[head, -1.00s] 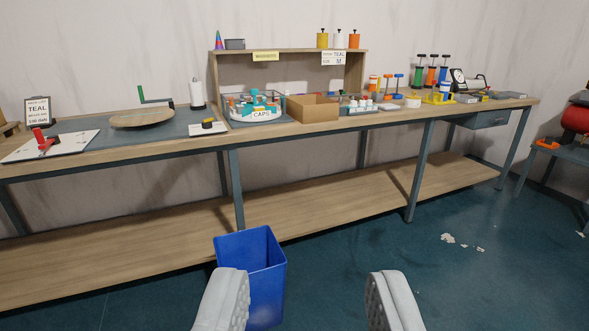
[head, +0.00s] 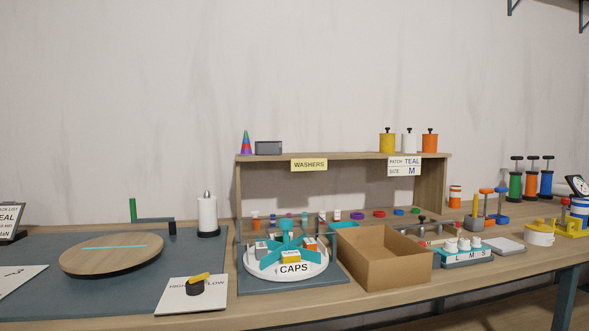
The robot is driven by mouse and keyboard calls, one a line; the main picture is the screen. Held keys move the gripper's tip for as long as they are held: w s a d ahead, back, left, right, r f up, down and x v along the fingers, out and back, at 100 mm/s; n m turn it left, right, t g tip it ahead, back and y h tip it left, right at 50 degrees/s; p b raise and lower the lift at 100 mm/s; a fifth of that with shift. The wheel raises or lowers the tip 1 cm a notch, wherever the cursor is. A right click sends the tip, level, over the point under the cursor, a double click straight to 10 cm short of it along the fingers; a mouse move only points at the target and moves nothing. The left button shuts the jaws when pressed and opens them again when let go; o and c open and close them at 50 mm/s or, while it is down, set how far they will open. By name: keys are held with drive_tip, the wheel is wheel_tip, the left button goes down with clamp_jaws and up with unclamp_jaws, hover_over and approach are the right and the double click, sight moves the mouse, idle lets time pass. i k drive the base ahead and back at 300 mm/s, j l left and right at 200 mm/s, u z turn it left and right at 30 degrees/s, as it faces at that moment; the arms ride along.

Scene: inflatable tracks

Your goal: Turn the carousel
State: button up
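The carousel (head: 258,269) is a round white tray labelled CAPS, with teal dividers and small boxes in its compartments, one of them yellow. It sits on a dark mat (head: 325,285) on the bench, at the middle of the view. A round wooden disc (head: 112,262) with a teal stripe lies on another mat to the left. My gripper is outside the frame now, so its opening and its distance from the carousel do not show.
An open cardboard box (head: 385,268) stands close right of the carousel. A HIGH/LOW plate with a knob (head: 196,288) lies front left. A white roll (head: 207,215) stands behind left. A shelf (head: 340,157) labelled WASHERS rises behind. An L M S holder (head: 466,258) stands farther right.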

sight(270, 268)
drive_tip(key=i, duration=0.25)
drive_tip(key=l+u, duration=0.2)
drive_tip(key=l, duration=0.5)
drive_tip(key=i+l+u, duration=0.2)
drive_tip(key=l, duration=0.15)
drive_tip(key=i+l+u, duration=0.2)
drive_tip(key=l, duration=0.2)
drive_tip(key=l+u, duration=0.25)
drive_tip(key=l, duration=0.15)
drive_tip(key=l+u, duration=0.2)
drive_tip(key=l, duration=0.2)
drive_tip(key=i+l+u, duration=0.25)
drive_tip(key=i+l, duration=0.2)
drive_tip(key=i+l+u, duration=0.25)
drive_tip(key=i+l, duration=0.3)
drive_tip(key=u, duration=0.25)
